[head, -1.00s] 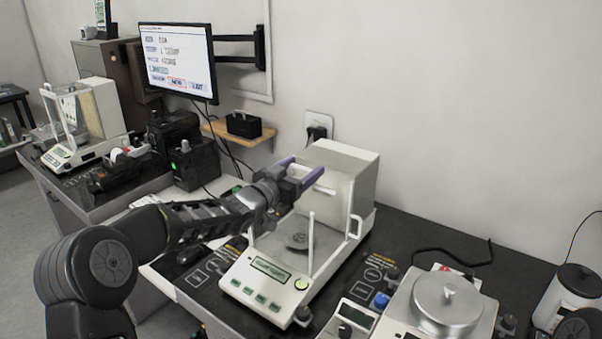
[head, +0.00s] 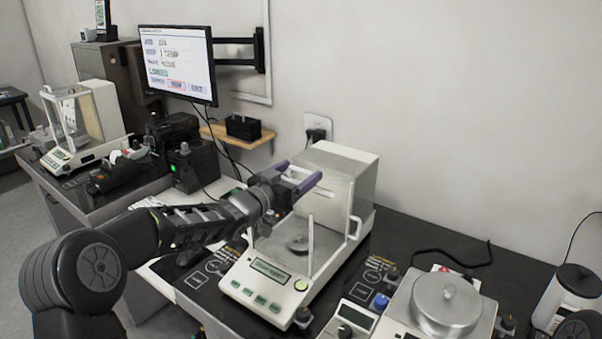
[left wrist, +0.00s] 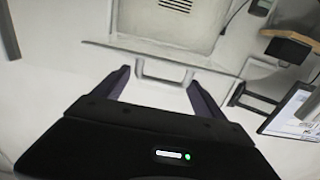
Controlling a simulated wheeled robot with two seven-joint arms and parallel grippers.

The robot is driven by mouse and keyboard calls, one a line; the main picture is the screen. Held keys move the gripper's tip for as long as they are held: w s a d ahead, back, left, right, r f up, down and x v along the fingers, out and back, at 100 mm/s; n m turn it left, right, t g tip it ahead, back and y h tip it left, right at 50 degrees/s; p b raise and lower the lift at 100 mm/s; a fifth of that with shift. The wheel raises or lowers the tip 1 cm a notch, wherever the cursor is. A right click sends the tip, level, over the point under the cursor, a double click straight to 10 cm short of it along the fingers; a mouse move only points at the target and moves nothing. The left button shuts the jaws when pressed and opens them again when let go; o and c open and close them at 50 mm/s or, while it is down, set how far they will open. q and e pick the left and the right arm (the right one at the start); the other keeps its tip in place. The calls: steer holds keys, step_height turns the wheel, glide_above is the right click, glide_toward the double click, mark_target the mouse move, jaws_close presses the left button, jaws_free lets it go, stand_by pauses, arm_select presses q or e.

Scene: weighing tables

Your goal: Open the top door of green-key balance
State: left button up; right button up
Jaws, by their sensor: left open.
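The green-key balance (head: 262,286) stands on the dark table, with a row of green keys, a small display and a clear weighing chamber around a round pan (head: 298,243). My left gripper (head: 306,179) is above the front of its chamber, open, with purple fingers. In the left wrist view, a pale U-shaped handle (left wrist: 161,80) at the edge of a flat panel lies between the two open fingers (left wrist: 157,88), with space on both sides. I cannot tell whether the fingers are level with it. My right gripper is not in view.
A second balance (head: 98,113) stands on the far left table. A monitor (head: 178,62) and a wooden shelf (head: 240,135) are on the wall behind. A round-topped metal instrument (head: 446,302) stands to the right of the green-key balance. The table behind that instrument is mostly clear.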

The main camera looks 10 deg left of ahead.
arm_select(q)
steer(key=b+v, duration=0.1)
steer(key=v, duration=0.5)
steer(key=shift+s, duration=0.2)
steer(key=shift+c, duration=0.3)
